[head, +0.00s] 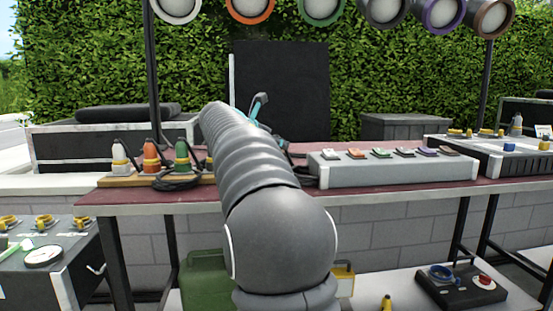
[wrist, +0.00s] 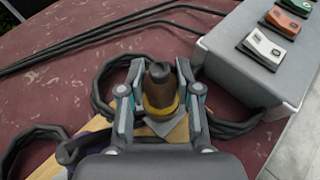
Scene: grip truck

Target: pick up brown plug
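The brown plug (wrist: 159,90) stands on a wooden board (wrist: 173,132) in the wrist view, with a dark tip and a yellow band low on its body. My gripper (wrist: 160,82) is open around it, one finger on each side, with narrow gaps between the fingers and the plug. The plug's base is partly hidden by my gripper. In the head view, my arm hides the brown plug, and only a teal part of my gripper (head: 259,105) shows.
White (head: 119,156), orange (head: 150,157) and green (head: 181,156) plugs stand on the board at left. Black cables (wrist: 95,88) lie around the brown plug. A grey switch box (wrist: 238,62) stands close on the right.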

